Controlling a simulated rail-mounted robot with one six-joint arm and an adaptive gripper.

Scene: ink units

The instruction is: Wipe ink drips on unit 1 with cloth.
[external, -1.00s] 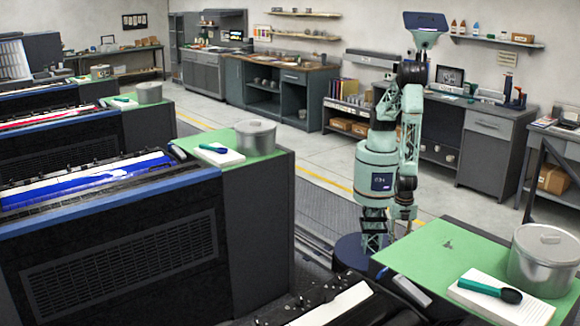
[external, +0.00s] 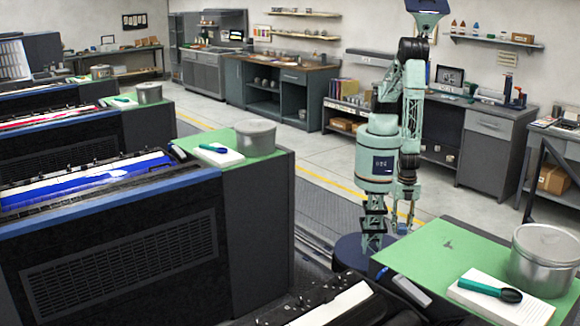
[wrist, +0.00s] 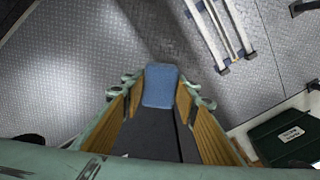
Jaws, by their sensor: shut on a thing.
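My gripper (external: 405,218) hangs low beside my arm, over the floor near the rail. In the wrist view my gripper (wrist: 158,98) is shut on a small blue folded pad, which looks like the cloth (wrist: 161,84). Ink units stand in a row: one with blue ink (external: 100,182), one with red ink (external: 55,119) behind it, and a dark one (external: 335,306) in the foreground, partly cut off. No readable label tells which is unit 1, and I cannot make out separate drips. My gripper is apart from all the units.
A green side top (external: 425,255) at front right holds a lidded metal pot (external: 542,262) and a white pad with a teal-handled scoop (external: 490,288). A similar pot (external: 256,137) stands by the blue unit. Workbenches line the back wall. The floor aisle is clear.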

